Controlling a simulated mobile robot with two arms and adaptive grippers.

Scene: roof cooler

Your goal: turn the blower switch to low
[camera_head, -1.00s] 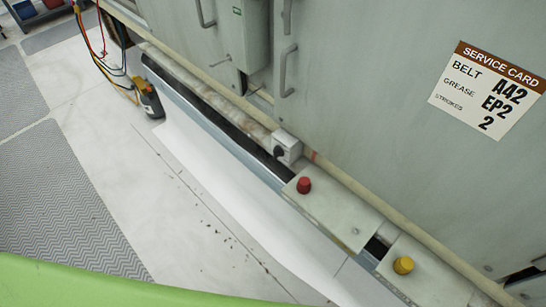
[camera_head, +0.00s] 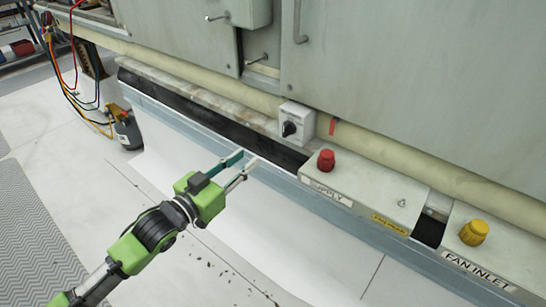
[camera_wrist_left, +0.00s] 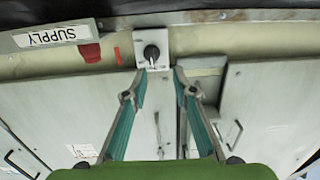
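The blower switch appears to be the small pale box (camera_head: 297,121) with a black rotary knob (camera_head: 290,129), on the pale pipe along the foot of the cabinet. Its position markings are too small to read. In the left wrist view, the switch box (camera_wrist_left: 165,45) and its black knob (camera_wrist_left: 152,52) lie just beyond the fingertips. My left gripper (camera_head: 247,157) is open and empty, lower left of the switch and apart from it. In the left wrist view, the open left gripper's (camera_wrist_left: 159,72) teal-padded fingers point at the switch. My right gripper is not in view.
A box labelled SUPPLY (camera_head: 365,190) with a red knob (camera_head: 326,161) sits right of the switch. Further right is the FAN INLET box (camera_head: 505,258) with a yellow knob (camera_head: 474,232). A grey rail (camera_head: 190,130) runs along the front. A dark, yellow-trimmed device with hoses (camera_head: 128,132) stands left.

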